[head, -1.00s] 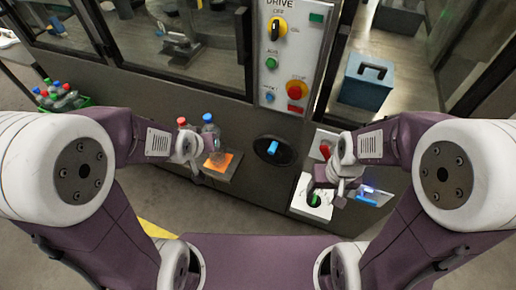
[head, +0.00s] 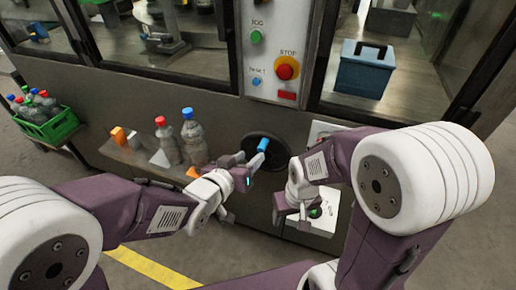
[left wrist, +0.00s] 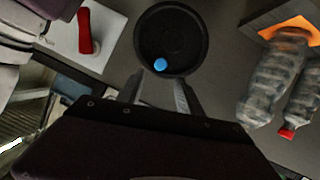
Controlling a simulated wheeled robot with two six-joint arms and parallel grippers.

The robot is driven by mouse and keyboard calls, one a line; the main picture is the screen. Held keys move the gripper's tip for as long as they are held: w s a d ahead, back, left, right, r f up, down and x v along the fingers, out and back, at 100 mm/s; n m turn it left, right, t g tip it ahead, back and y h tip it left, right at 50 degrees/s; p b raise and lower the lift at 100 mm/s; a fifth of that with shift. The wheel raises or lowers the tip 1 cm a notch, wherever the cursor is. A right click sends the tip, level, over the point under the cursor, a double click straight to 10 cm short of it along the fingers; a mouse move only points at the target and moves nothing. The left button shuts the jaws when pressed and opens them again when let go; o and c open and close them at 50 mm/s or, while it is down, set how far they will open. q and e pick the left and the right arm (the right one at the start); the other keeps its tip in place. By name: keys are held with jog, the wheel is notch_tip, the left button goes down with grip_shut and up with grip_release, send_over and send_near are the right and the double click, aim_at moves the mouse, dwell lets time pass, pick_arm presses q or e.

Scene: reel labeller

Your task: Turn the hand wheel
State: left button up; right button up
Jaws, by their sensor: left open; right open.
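The hand wheel (head: 254,146) is a black disc on the front of the machine, with a blue knob (head: 263,145) standing out from it. In the left wrist view the wheel (left wrist: 178,30) lies just beyond the fingertips, and its blue knob (left wrist: 160,65) is at the rim nearest them, between their lines. My left gripper (head: 246,160) is open and empty, close in front of the wheel; its two fingers (left wrist: 158,91) are apart from the knob. My right gripper (head: 293,212) is open below and right of the wheel, over a white plate.
Bottles with red and blue caps (head: 193,140) stand on a shelf left of my left gripper. A red handle (left wrist: 85,30) on a white plate lies left of the wheel in the wrist view. A green crate of bottles (head: 55,127) is far left; control panel (head: 272,45) above.

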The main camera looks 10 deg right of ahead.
aim_at(260, 149)
pick_arm(q)
jog(key=b+x, duration=0.1)
jog(key=x, duration=0.5)
jog(key=shift+w+d+f, duration=0.15)
jog(key=shift+w+f, duration=0.05)
jog(key=shift+w+d, duration=0.2)
jog(key=shift+w, duration=0.05)
pick_arm(e)
jog(key=shift+f, duration=0.3)
pick_arm(q)
grip_shut()
dwell(0.6)
